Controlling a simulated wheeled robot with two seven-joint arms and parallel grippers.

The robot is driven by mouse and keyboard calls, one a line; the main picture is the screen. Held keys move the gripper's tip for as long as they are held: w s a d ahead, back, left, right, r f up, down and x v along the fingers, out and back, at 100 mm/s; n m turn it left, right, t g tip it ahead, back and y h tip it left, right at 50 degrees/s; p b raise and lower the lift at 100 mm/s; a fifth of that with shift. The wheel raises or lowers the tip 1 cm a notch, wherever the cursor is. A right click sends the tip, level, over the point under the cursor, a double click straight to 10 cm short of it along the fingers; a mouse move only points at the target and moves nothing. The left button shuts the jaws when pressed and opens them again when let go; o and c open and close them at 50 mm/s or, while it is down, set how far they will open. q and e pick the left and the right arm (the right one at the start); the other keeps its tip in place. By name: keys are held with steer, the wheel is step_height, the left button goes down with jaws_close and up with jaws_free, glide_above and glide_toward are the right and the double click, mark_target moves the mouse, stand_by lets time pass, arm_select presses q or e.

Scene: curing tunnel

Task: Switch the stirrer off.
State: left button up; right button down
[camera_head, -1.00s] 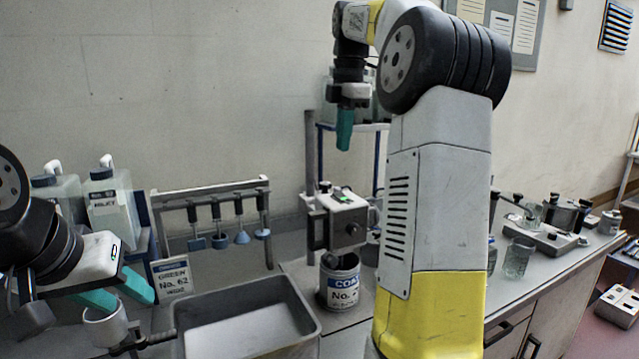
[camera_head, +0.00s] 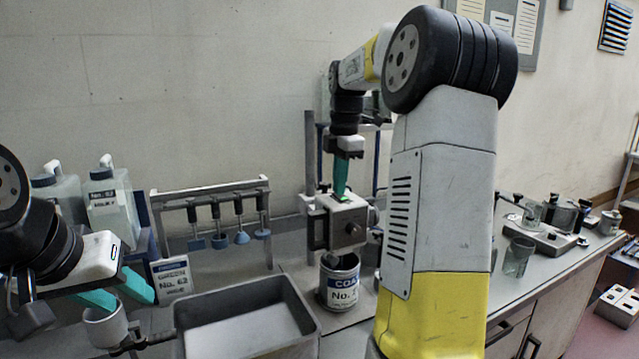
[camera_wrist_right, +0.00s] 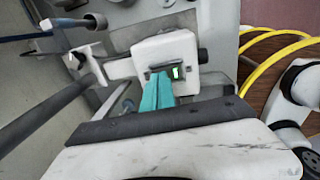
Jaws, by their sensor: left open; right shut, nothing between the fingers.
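The stirrer (camera_head: 348,228) is a pale box on an upright stand, above a labelled can (camera_head: 340,284). A rocker switch with a green-lit part (camera_wrist_right: 176,72) is on its top. My right gripper (camera_head: 341,194) is shut and empty, pointing down with its teal fingertips at the switch. In the right wrist view the fingertips (camera_wrist_right: 158,76) lie beside the green part and cover some of the switch. I cannot tell whether they press it. My left gripper (camera_head: 122,293) is open at the far left, above a pale cup (camera_head: 105,328).
A grey tray (camera_head: 312,318) stands at the front. Glassware (camera_head: 517,257) stands on the bench to the right. My right arm hides part of the bench.

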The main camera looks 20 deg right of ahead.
steer(key=shift+f, duration=0.3)
steer(key=shift+s, duration=0.1)
steer(key=shift+s, duration=0.65)
steer(key=shift+r, duration=0.2)
